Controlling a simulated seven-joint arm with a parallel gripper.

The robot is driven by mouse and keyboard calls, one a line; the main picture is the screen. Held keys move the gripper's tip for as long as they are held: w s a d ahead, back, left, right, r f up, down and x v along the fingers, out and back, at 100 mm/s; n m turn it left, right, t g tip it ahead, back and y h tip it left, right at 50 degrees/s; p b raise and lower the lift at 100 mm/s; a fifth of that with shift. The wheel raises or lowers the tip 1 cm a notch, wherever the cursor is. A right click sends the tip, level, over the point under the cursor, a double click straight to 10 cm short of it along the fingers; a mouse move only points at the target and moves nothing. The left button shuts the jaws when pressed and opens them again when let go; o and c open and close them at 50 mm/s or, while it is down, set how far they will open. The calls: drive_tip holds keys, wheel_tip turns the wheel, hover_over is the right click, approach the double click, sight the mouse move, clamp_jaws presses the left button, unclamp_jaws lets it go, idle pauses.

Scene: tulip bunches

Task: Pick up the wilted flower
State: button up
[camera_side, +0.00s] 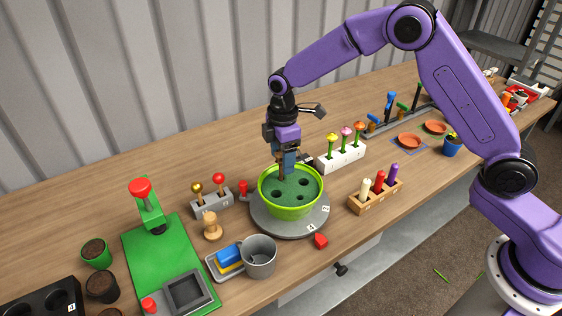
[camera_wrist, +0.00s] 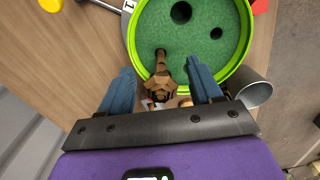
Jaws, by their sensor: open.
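The wilted flower (camera_wrist: 160,84) is brown and drooping, with its stem base at a hole in the green foam of the round lime-green pot (camera_wrist: 245,45). In the side view the pot (camera_side: 290,212) stands on a grey turntable (camera_side: 262,226), and a brown part of the flower (camera_side: 281,170) shows beneath my gripper. My gripper (camera_wrist: 159,68) is open, with one blue finger on each side of the flower. In the side view my gripper (camera_side: 287,160) points down over the pot's back rim. I cannot tell whether either finger touches the flower.
A white block (camera_side: 342,159) with several upright flowers stands behind right of the pot. A wooden holder (camera_side: 376,195) is at right, a grey mug (camera_side: 259,257) in front left, and a red block (camera_side: 320,241) in front. A grey knob holder (camera_side: 211,205) stands left.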

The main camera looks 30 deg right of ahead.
drive_tip(key=c, duration=1.1)
drive_tip(key=shift+r, duration=0.1)
wheel_tip(320, 180, up, 10)
drive_tip(key=shift+f, duration=0.1)
